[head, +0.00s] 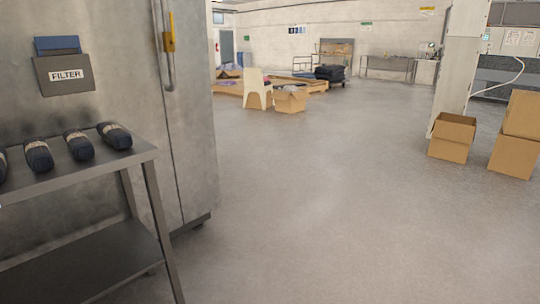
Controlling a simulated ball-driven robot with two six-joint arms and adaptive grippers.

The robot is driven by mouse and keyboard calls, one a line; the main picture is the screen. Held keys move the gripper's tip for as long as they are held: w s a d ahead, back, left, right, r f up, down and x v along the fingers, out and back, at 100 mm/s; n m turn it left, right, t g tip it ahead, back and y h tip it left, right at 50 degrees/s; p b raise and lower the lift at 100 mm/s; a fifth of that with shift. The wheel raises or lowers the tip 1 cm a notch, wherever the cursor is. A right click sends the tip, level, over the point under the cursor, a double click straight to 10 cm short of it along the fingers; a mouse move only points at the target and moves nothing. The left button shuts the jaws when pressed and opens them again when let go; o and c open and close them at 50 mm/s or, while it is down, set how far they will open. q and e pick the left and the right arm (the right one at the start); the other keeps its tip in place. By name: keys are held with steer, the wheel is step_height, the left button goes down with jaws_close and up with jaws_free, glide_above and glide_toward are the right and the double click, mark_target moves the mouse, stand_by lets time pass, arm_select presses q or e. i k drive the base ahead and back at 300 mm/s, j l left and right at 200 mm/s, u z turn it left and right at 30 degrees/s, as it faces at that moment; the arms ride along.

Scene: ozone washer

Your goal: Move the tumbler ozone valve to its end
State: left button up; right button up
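A large grey metal cabinet or machine body (110,60) fills the left of the head view. A yellow lever-like handle (169,33) sits on a thin vertical pipe (168,70) on its face, near the top edge. I cannot tell for sure whether this is the ozone valve, nor at which end of its travel it stands. Neither of my grippers is in view.
A metal side table (75,180) with several dark rolled bundles (79,145) stands close at left. A grey FILTER holder (64,75) is on the cabinet. Open cardboard boxes (452,137) stand at right by a white column (460,60). The middle floor (320,200) is clear.

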mark_target(173, 42)
steer(key=i+u, duration=0.2)
steer(key=i, duration=0.35)
steer(key=i+l+u, duration=0.2)
steer(key=i, duration=0.35)
steer(key=i+l+u, duration=0.2)
steer(key=i, duration=0.3)
steer(key=i+l+u, duration=0.2)
steer(key=i+l, duration=0.2)
steer(key=i, duration=0.15)
